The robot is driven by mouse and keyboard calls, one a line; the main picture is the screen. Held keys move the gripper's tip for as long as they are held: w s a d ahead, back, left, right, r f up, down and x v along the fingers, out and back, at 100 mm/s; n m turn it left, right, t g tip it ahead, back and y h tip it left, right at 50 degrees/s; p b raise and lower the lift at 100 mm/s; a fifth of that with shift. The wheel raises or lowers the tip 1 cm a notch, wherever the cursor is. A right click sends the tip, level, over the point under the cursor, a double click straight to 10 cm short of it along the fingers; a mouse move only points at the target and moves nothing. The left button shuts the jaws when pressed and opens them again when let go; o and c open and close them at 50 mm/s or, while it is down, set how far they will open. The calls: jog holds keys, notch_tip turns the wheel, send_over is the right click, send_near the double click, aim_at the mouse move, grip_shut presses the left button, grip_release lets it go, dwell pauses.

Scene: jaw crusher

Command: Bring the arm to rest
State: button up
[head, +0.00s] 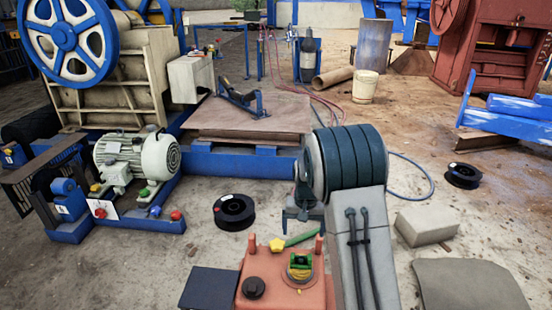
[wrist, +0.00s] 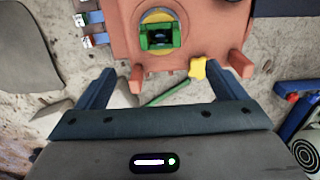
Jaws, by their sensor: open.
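My arm (head: 362,250) rises from the bottom right of the head view, with a big ribbed dark joint (head: 345,160) at its top. My gripper (wrist: 153,75) shows in the wrist view as two dark blue fingers, spread wide with nothing between them. In the head view the arm mostly hides it. An orange-red box (head: 262,270) stands at the bottom of the head view, left of the arm. It carries a green block in a yellow ring (head: 300,266), a yellow star knob (head: 277,245) and a black knob (head: 253,287). The box also shows beyond the fingers in the wrist view (wrist: 195,30).
A jaw crusher with a blue flywheel (head: 70,40) and a pale motor (head: 138,157) stand at the left. Grey blocks (head: 425,225) lie right of the arm. A black ring-shaped spool (head: 234,211) and another one (head: 462,175) lie on the floor. Hoses cross the back.

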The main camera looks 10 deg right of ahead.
jog(key=s+r+p, duration=0.4)
jog(key=r+p, duration=0.1)
jog(key=r, duration=0.5)
jog(key=s+r+t+p, duration=0.1)
jog(key=s+r+p, duration=0.35)
jog(key=r, duration=0.45)
jog(key=s+r+p, duration=0.4)
jog(key=r+p, duration=0.2)
jog(key=r, duration=0.4)
jog(key=s+r+n+t+p, duration=0.1)
jog(key=s+r+n+p, duration=0.1)
jog(key=s+r+p, duration=1.2)
notch_tip(320, 180, up, 3)
jog(key=s, duration=0.3)
jog(key=shift+r+t+p, duration=0.2)
jog(key=shift+t+p, duration=0.1)
jog(key=shift+t, duration=0.1)
